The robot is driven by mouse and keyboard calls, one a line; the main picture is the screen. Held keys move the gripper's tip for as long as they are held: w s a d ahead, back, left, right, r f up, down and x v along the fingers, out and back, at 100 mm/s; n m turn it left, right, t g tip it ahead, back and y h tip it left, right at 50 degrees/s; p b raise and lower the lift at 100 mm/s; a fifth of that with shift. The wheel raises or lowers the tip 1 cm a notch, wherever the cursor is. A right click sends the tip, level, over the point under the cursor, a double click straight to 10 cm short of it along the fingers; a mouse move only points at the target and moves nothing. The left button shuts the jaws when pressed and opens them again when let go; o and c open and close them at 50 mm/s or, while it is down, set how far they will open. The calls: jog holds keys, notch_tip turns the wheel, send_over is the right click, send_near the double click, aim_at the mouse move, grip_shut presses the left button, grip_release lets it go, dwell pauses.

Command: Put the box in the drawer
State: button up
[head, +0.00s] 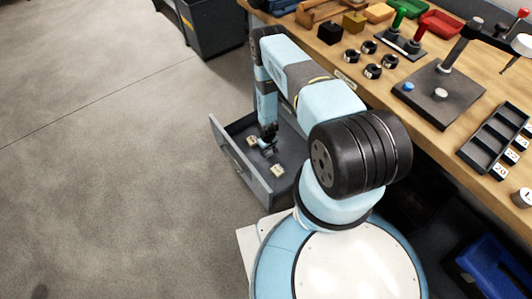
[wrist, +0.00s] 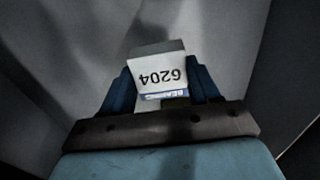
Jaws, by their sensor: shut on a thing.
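The box (wrist: 163,72), white with "6204" printed on it and a blue strip, is between the two blue fingers of my gripper (wrist: 160,84). The fingers are shut on its sides. In the head view my arm reaches down into the open grey drawer (head: 228,150), with my gripper (head: 267,148) inside its walls. Two small pale boxes show in the drawer, one at the left (head: 252,141) and one at the lower right (head: 278,170). I cannot tell whether the held box touches the drawer floor.
The wooden bench (head: 445,140) stands beside the drawer. It carries a dark press (head: 440,92), a black divided tray (head: 490,140) with small white boxes beside it, black rings (head: 372,71) and coloured bins (head: 438,24). A dark bin (head: 215,25) stands behind. The floor at left is clear.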

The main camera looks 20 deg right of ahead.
aim_at(267, 152)
jog(key=shift+w+f, duration=0.45)
jog(key=shift+f, duration=1.6)
jog(key=shift+f, duration=0.15)
jog(key=o, duration=1.2)
jog(key=shift+o, duration=0.2)
notch_tip(267, 152, up, 11)
jog(key=shift+f, duration=0.2)
jog(key=shift+r, duration=0.85)
